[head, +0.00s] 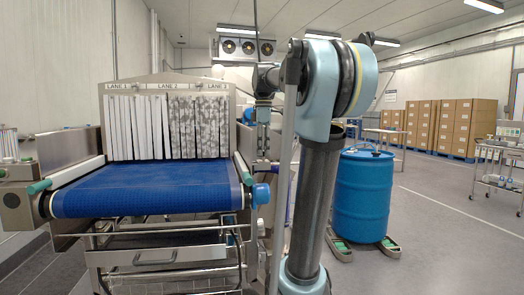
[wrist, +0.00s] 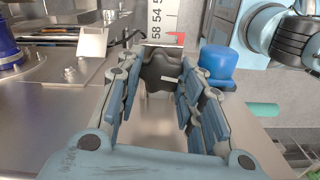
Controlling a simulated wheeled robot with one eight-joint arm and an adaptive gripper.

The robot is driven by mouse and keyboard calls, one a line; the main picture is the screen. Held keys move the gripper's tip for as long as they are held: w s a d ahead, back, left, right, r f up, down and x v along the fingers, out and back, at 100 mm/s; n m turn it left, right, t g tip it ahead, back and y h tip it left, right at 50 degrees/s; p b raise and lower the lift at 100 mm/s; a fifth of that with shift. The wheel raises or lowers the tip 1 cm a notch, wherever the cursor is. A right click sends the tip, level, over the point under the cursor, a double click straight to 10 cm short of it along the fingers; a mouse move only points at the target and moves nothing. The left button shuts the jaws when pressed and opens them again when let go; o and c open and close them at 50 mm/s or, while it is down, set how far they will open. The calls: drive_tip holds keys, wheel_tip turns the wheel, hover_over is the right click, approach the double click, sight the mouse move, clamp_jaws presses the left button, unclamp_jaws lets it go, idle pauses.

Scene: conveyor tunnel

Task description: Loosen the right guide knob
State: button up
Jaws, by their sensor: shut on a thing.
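The dark, lobed guide knob (wrist: 158,62) shows in the upper middle of the wrist view. It sits over a shiny metal plate, below a white scale (wrist: 160,16) with black numbers and a red pointer (wrist: 174,39). My gripper (wrist: 160,76), with blue-padded fingers, is shut on this knob, one finger on each side. The knob's underside and stem are hidden. In the head view, my arm reaches to the right side of the tunnel; the knob cannot be made out there.
A blue cap (wrist: 218,62) stands close to the right finger. The blue belt (head: 150,190) runs out of the strip-curtained tunnel (head: 165,85). A blue drum (head: 362,200) stands to the right.

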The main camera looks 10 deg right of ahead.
drive_tip(key=shift+w, duration=0.1)
idle(0.3)
drive_tip(key=o, duration=1.1)
drive_tip(key=shift+c, duration=0.2)
wheel_tip(320, 180, up, 12)
drive_tip(key=shift+f, duration=0.1)
